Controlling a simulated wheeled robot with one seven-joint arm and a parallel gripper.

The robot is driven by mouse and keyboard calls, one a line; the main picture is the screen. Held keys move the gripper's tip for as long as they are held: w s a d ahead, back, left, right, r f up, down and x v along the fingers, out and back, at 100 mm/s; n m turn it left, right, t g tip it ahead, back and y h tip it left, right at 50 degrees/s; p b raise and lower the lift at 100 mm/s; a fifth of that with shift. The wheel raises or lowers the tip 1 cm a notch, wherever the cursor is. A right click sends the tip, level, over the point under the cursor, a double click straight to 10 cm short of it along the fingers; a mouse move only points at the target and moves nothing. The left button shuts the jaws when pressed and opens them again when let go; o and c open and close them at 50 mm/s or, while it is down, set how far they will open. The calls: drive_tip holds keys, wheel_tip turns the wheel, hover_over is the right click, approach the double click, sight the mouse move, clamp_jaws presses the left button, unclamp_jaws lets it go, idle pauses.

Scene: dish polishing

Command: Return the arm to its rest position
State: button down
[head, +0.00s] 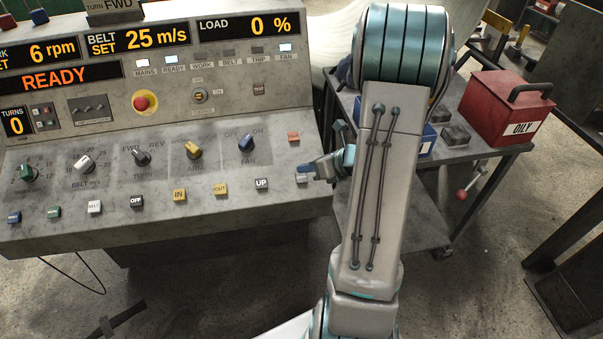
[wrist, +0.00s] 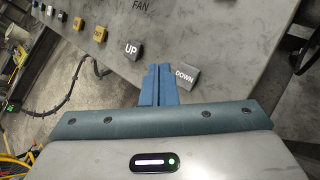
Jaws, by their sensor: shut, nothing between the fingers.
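My gripper (head: 318,170) is at the right edge of the control panel (head: 110,175), close to the row of push buttons. In the wrist view the blue fingers of my gripper (wrist: 160,70) are together with nothing between them. Their tips lie beside the DOWN button (wrist: 186,76), a grey block; I cannot tell whether they touch it. The UP button (wrist: 133,49) is to its left. In the head view my arm stretches from the bottom up past the panel's right side and hides part of the gripper.
The panel reads READY, with a red stop button (head: 141,103) and several knobs. Right of my arm, a dark cart (head: 478,150) carries a red box (head: 507,105) labelled OILY. Concrete floor (head: 470,270) is clear at lower right. Another dark table (head: 570,290) stands at the right edge.

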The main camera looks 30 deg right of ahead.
drive_tip(key=shift+s+a+r+p, duration=0.1)
drive_tip(key=shift+s+r+p, duration=0.15)
drive_tip(key=shift+r, duration=0.25)
drive_tip(key=shift+s+r+p, duration=0.1)
drive_tip(key=shift+r+p, duration=0.1)
drive_tip(key=shift+r, duration=0.3)
drive_tip(key=s+a+r+n+g, duration=0.3)
drive_tip(key=s+a+r+n, duration=0.1)
drive_tip(key=a+n, duration=0.35)
drive_tip(key=s+a+r+n+g, duration=0.3)
drive_tip(key=s+a+r+n, duration=0.1)
drive_tip(key=a+n, duration=0.4)
drive_tip(key=s+r+n+h, duration=0.3)
drive_tip(key=s+n, duration=0.2)
drive_tip(key=n, duration=0.4)
drive_tip(key=s+d+r+n+h, duration=0.1)
drive_tip(key=s+r+n+h, duration=0.1)
drive_tip(key=n, duration=0.7)
drive_tip(key=s+h, duration=0.1)
drive_tip(key=s, duration=0.1)
drive_tip(key=shift+s+r+h, duration=0.3)
drive_tip(key=shift+s+r, duration=0.1)
drive_tip(key=shift+a, duration=0.1)
